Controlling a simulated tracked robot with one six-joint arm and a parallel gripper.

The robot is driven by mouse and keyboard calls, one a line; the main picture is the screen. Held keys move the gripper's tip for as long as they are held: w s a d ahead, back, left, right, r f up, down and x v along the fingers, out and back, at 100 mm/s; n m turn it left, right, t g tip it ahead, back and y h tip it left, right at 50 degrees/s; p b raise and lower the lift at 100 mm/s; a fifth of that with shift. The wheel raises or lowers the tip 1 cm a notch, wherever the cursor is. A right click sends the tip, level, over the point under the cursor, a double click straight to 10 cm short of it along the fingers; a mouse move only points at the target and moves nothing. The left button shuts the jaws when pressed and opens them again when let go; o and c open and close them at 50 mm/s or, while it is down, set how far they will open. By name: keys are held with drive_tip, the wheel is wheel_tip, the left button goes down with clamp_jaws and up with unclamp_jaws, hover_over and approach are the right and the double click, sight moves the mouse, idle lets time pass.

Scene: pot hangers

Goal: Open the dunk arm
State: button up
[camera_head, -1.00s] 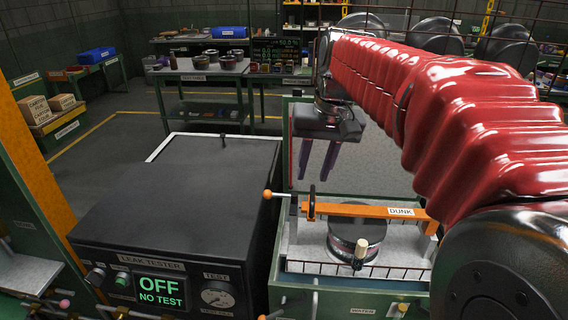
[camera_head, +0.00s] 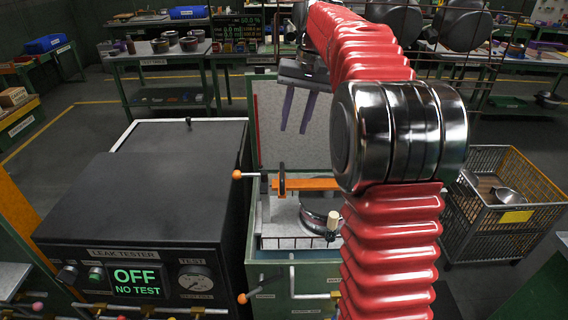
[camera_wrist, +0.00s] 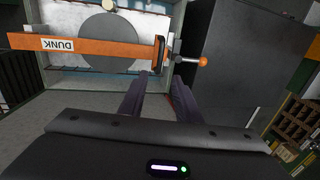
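The dunk arm is an orange bar (camera_head: 308,184) lying across the top of the green water tank (camera_head: 257,222), partly hidden by my arm in the head view. It also shows in the wrist view with its DUNK label (camera_wrist: 80,46). An orange ball handle (camera_wrist: 203,61) sticks out at its latch end; it also shows in the head view (camera_head: 237,174). A round metal pot (camera_head: 318,212) sits under the bar. My gripper (camera_head: 295,130) is open and empty, with its two purple fingers apart. In the wrist view the fingertips (camera_wrist: 162,74) are close to the latch end.
The black leak tester (camera_head: 140,190) stands left of the tank, reading OFF, NO TEST. A wire cart (camera_head: 505,205) with a pan stands at the right. A table with several pots (camera_head: 165,52) is behind. The tank's lid panel stands upright behind the bar.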

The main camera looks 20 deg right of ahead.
sight(283, 169)
drive_tip(key=shift+f, duration=0.1)
drive_tip(key=a+f, duration=0.1)
drive_tip(key=f, duration=0.8)
drive_tip(key=w+a+f, duration=0.1)
drive_tip(key=f, duration=0.3)
drive_tip(key=shift+a+f, duration=0.15)
drive_tip(key=shift+a, duration=0.15)
clamp_jaws()
idle(0.4)
